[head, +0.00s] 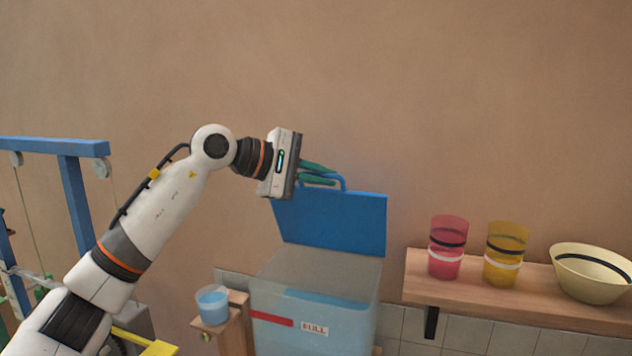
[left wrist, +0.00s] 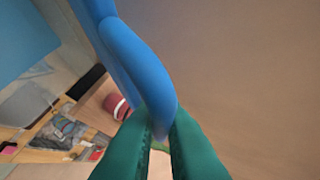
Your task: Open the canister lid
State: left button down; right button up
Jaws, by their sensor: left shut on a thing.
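A blue loop handle (head: 343,183) sits on the lid's upper edge. My left gripper (head: 326,174) has green fingers and is shut on that handle. In the left wrist view, the blue handle (left wrist: 140,60) runs down between the green fingertips. My right gripper is not in view.
A cup of blue liquid (head: 212,306) stands on a small wooden stand left of the canister. A wall shelf (head: 500,299) to the right holds a red cup (head: 447,262), a yellow cup (head: 502,270) and a cream bowl (head: 592,270). A blue frame (head: 75,190) with pulleys stands at far left.

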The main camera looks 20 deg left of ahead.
pick_arm(q)
jog(key=shift+n+g+y, duration=0.4)
jog(key=shift+n+g, duration=0.2)
jog(key=shift+g, duration=0.2)
jog(key=w, duration=0.1)
jog(key=w+r+p, duration=0.1)
jog(key=w+p, duration=0.1)
jog(key=shift+w+d+r, duration=0.1)
jog(key=shift+w+r, duration=0.25)
jog(key=shift+n+g, duration=0.6)
jog(key=shift+g, duration=0.2)
jog(key=shift+w+p, duration=1.15)
jog(key=shift+w, duration=0.9)
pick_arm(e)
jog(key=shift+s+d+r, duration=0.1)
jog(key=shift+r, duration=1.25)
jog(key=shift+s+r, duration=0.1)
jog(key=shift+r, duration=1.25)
pick_arm(q)
jog(key=shift+y, duration=0.3)
jog(key=c, duration=1.5)
grip_release()
jog(key=shift+c, duration=0.2)
jog(key=shift+s, duration=0.1)
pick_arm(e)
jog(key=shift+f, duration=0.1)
